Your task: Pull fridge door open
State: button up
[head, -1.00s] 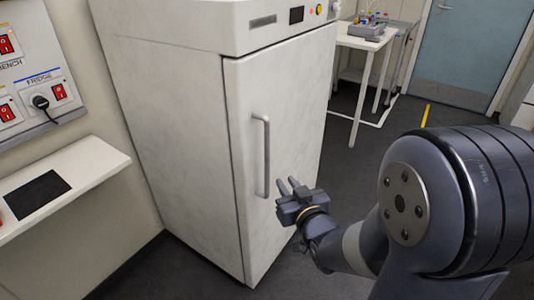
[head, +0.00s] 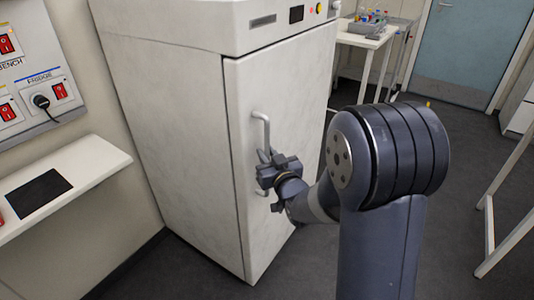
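The white fridge (head: 165,120) stands upright at the centre left in the head view. Its door (head: 290,95) is closed, flush with the body. A grey vertical bar handle (head: 262,120) is on the left part of the door. My gripper (head: 264,160) is at the lower half of the handle, with its fingertips at the bar. The gripper body hides part of the handle; the handle's lower end shows just below it. I cannot tell whether the fingers are around the bar or beside it, or whether they are closed.
A white shelf (head: 75,178) with a black pad (head: 37,193) juts from the wall at left. A wall panel with red switches and a plug (head: 40,101) is above it. A white table (head: 365,40) with lab items stands behind right. Dark floor is open right of the fridge.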

jog(key=shift+w, duration=0.15)
grip_shut()
dwell(0.5)
